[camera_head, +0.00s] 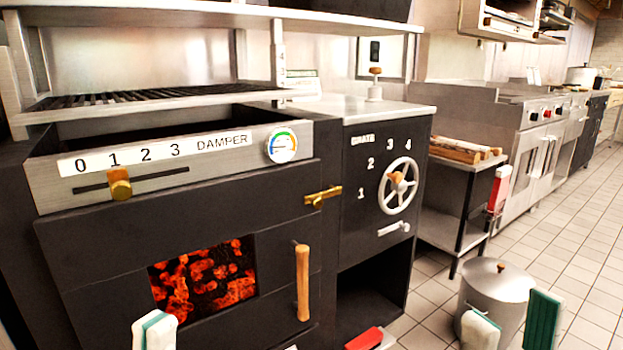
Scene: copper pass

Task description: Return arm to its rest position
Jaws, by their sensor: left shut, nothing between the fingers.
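My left gripper (154,330) shows at the bottom left edge, in front of the dark stove front and below the glowing firebox window. Its white fingertips with green pads are together, with nothing visible between them. My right gripper (511,322) shows at the bottom right. Its two white fingers with green pads stand apart, in front of the lidded metal pot, and no held thing shows between them. Both arms are out of view below the picture edge.
The stove has a damper slider (120,184), a brass latch (323,196), a wooden door handle (302,282) and a handwheel (398,186). A side table (468,165) holds wood logs (460,150). The pot (497,283) stands on the tiled floor. Open floor (575,230) lies at right.

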